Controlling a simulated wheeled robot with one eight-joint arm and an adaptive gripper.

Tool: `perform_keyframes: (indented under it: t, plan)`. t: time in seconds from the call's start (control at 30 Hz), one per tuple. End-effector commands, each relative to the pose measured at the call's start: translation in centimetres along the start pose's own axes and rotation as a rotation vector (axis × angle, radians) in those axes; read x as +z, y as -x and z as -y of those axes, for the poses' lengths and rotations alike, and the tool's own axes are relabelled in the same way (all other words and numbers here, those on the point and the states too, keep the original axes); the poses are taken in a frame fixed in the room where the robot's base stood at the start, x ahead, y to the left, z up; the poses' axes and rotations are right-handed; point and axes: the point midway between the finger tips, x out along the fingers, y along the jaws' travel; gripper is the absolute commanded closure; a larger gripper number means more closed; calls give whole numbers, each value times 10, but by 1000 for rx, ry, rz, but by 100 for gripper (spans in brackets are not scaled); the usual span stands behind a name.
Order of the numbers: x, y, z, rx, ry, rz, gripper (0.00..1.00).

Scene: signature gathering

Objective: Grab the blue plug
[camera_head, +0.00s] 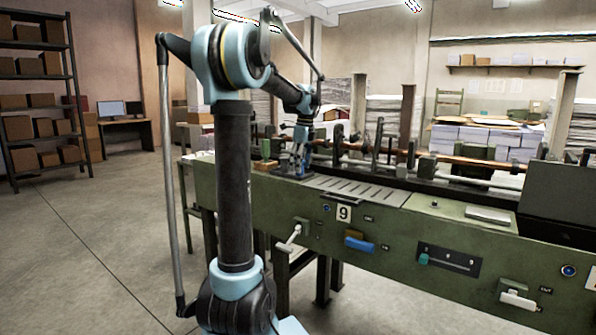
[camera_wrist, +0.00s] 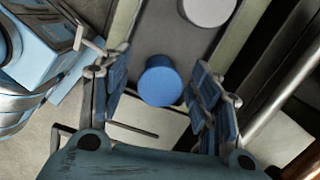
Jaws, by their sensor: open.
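A blue plug (camera_wrist: 160,82), a short round cylinder, stands on a grey strip in the wrist view. It sits between the two blue-padded fingers of my gripper (camera_wrist: 163,100), with a visible gap on each side. My gripper is open and empty. In the head view my gripper (camera_head: 297,160) points down at the left end of the green machine (camera_head: 400,222). I cannot make out the plug in the head view, where my gripper and the machine's parts crowd that spot.
A light grey round piece (camera_wrist: 207,8) lies farther along the same strip. A metal rod (camera_wrist: 290,75) runs along the right of the wrist view. Shafts and posts stand behind the slotted plate (camera_head: 355,190). A blue handle (camera_head: 360,243) sticks out of the machine's front.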

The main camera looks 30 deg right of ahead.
Motion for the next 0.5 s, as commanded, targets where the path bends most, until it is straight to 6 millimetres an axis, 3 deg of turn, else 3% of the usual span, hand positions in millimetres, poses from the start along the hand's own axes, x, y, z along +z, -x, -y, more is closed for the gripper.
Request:
perform_keyframes:
  t: [0.17, 0.37, 0.4, 0.5]
  plan:
    - [0, 0, 0, 0, 0, 0, 43]
    - [0, 0, 0, 0, 0, 0, 86]
    - [0, 0, 0, 0, 0, 0, 90]
    - [0, 0, 0, 0, 0, 0, 91]
